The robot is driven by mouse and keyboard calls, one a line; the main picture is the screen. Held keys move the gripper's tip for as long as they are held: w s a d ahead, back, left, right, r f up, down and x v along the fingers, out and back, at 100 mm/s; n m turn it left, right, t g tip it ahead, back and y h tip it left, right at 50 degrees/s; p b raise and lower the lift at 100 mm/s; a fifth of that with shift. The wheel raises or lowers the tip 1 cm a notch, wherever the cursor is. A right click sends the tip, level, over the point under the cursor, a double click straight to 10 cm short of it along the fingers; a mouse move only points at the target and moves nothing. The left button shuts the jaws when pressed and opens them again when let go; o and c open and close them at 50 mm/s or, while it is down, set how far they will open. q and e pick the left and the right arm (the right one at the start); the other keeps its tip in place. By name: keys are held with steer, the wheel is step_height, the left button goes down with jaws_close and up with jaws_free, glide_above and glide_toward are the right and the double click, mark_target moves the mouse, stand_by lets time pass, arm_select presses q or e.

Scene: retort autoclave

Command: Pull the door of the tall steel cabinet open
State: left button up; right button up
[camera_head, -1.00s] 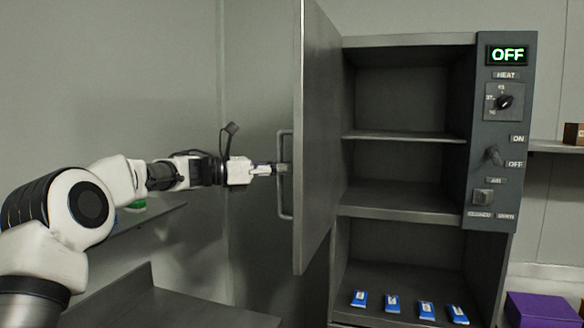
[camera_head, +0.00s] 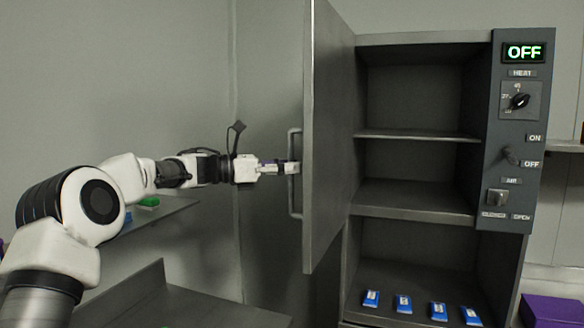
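The tall steel cabinet (camera_head: 425,38) stands right of centre with its inside exposed. Its door (camera_head: 332,130) is swung wide open toward me on the left side and shows nearly edge-on. A vertical bar handle (camera_head: 293,200) is on the door's left face. My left gripper (camera_head: 292,168) reaches in from the left with its fingertips at the handle's bar. The fingers look closed together around the bar, though the fingertips are small and partly hidden by it. My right gripper is not in view.
Inside the cabinet are shelves (camera_head: 415,135), with several blue-and-white packets (camera_head: 404,303) on the bottom. A control panel (camera_head: 515,130) with an OFF display is at the right. A purple box (camera_head: 553,312) stands at lower right. A grey bench (camera_head: 165,295) and a wall shelf (camera_head: 165,212) lie left.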

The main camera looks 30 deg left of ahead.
arm_select(q)
steer(key=v, duration=1.1)
steer(key=shift+s+a, duration=0.1)
steer(key=shift+a, duration=0.05)
